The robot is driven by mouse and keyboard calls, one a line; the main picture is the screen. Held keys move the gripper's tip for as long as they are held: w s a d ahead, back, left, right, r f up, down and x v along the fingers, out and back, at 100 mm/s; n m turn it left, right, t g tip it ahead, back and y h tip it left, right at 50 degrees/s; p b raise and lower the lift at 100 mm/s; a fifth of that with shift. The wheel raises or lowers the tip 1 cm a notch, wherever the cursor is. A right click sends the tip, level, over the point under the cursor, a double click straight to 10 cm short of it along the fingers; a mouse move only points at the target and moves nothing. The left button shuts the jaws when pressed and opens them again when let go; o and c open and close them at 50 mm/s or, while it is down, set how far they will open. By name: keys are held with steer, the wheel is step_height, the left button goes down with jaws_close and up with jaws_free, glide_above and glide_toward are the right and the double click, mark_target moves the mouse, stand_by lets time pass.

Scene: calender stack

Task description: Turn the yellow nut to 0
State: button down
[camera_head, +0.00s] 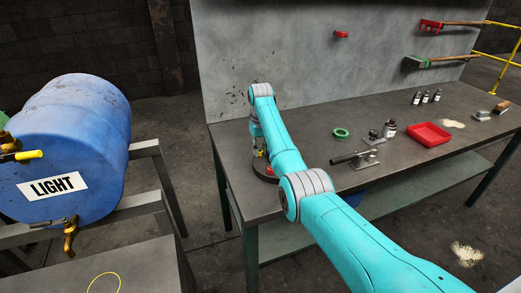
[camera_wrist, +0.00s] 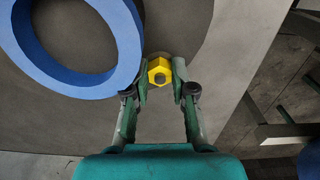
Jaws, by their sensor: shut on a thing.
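The yellow nut (camera_wrist: 160,70) is a hexagonal piece with a hole, seen in the wrist view over a dark round base (camera_wrist: 178,22). My gripper (camera_wrist: 161,76) has one finger on each side of the nut and is shut on it. In the head view, my gripper (camera_head: 258,150) points down over the dark round base (camera_head: 264,172) at the bench's left end, and the nut is mostly hidden there. No 0 mark can be read in either view.
A blue ring (camera_wrist: 18,62) lies close left of the nut in the wrist view.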

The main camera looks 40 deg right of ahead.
steer(key=shift+m, duration=0.3)
steer(key=c, duration=1)
jaws_free()
steer(key=shift+o, duration=0.2)
